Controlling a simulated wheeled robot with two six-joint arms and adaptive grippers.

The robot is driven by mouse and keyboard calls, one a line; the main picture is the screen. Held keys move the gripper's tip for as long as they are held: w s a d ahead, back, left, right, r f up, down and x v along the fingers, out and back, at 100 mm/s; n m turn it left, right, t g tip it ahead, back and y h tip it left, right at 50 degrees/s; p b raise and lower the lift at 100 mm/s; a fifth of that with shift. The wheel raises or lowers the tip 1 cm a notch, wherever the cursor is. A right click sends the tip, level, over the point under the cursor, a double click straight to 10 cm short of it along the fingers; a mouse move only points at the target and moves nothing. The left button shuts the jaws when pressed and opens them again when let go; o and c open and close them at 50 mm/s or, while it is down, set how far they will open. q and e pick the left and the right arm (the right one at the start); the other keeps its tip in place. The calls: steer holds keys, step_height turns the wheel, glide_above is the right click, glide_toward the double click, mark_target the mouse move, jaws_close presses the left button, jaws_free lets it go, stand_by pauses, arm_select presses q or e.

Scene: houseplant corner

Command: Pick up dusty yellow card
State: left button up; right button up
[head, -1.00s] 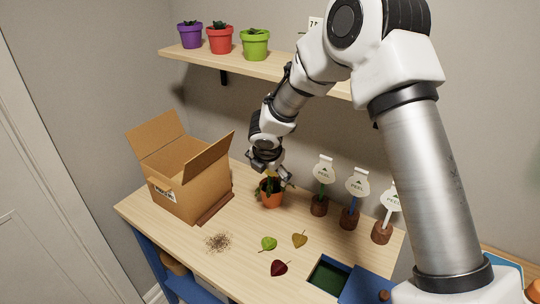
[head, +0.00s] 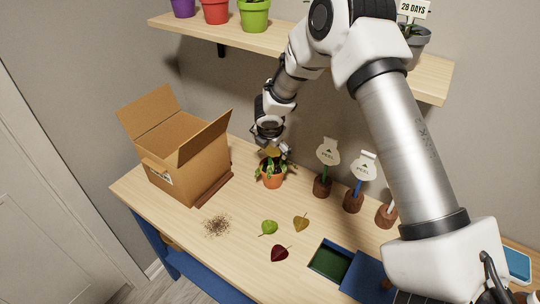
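A dusty yellow, leaf-shaped card (head: 301,222) lies flat on the wooden table. A green leaf shape (head: 268,228) and a dark red one (head: 280,253) lie to its left and below it. My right gripper (head: 273,150) points down just above the plant in the orange pot (head: 272,180), behind the yellow card and apart from it. A small yellowish patch shows at its fingers; I cannot tell whether it is a leaf of the plant or something held. The finger gap is too small to read. My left gripper is out of view.
An open cardboard box (head: 182,150) stands at the left, near a brown scatter of crumbs (head: 217,225). Labelled markers in brown bases (head: 322,187) stand at the right. A dark green recess (head: 329,263) is at the front. A shelf (head: 215,34) with pots runs above.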

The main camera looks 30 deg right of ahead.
steer(key=shift+s+a+r, duration=0.1)
steer(key=shift+s+r, duration=0.05)
steer(key=c, duration=0.6)
steer(key=shift+o, duration=0.2)
steer(key=shift+c, duration=0.2)
